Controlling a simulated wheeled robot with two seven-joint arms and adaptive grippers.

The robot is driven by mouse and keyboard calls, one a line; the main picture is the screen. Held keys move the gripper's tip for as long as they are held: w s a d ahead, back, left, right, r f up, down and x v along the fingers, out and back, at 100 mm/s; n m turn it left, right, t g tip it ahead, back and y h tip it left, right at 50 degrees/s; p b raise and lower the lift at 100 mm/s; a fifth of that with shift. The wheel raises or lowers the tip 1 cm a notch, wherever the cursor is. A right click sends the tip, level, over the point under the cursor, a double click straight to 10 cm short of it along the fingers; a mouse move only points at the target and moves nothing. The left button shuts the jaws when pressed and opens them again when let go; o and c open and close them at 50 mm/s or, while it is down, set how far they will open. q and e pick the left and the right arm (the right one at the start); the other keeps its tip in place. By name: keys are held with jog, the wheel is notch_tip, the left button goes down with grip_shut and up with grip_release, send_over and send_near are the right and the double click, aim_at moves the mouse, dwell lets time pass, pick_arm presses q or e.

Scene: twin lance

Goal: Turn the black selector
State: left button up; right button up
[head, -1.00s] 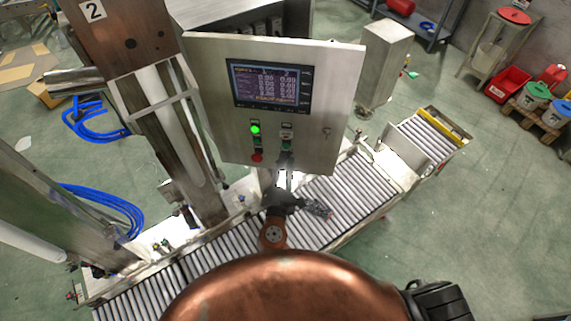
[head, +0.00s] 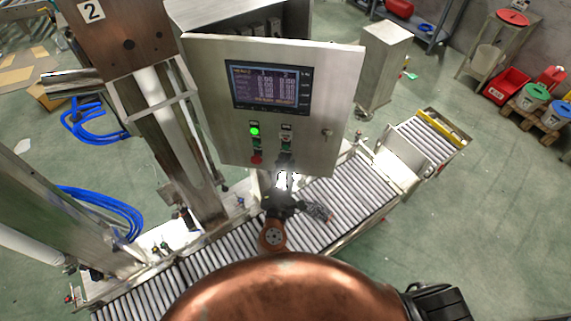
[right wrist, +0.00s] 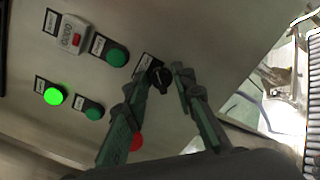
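The black selector (right wrist: 160,77) is a small round knob on the grey panel, beyond a green button in its row. In the right wrist view my right gripper (right wrist: 163,68) is open, its two dark green fingers on either side of the selector. The selector looks closer to the left finger; contact cannot be told. In the head view the right gripper (head: 285,168) is small and blurred at the panel's lower edge and hides the selector there. My left gripper is not in view.
The control panel (head: 222,100) carries a screen (head: 270,86), a lit green lamp (right wrist: 53,95), green buttons (right wrist: 117,57), a red-and-white switch (right wrist: 73,36) and a red button (right wrist: 136,142) near the left finger. A roller conveyor (head: 345,200) runs below.

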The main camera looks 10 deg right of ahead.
jog(key=v, duration=1.2)
